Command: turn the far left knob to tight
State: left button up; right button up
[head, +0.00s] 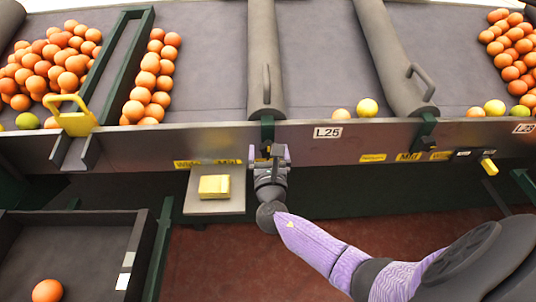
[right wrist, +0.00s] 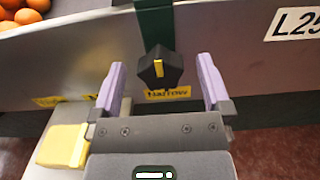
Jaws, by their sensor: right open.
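A dark knob (right wrist: 161,76) with a yellow mark is on the metal front rail, between the fingers of my right gripper (right wrist: 161,66) in the right wrist view. The yellow mark stands upright in that view. A yellow label (right wrist: 168,94) reading "Narrow" is just below the knob. My right gripper (head: 267,153) is open, with a purple finger on each side of the knob and gaps between. In the head view it mostly hides the knob. Yellow labels (head: 207,164) sit on the rail to its left. My left gripper is not in view.
A small shelf (head: 215,207) with a yellow block (head: 214,187) is close to the left of my right gripper. A yellow handle (head: 77,116) is further left. Another yellow-marked knob (head: 488,166) is at the right. A dark bin (head: 95,218) holds one orange at lower left.

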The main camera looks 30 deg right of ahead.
jog(key=c, duration=1.3)
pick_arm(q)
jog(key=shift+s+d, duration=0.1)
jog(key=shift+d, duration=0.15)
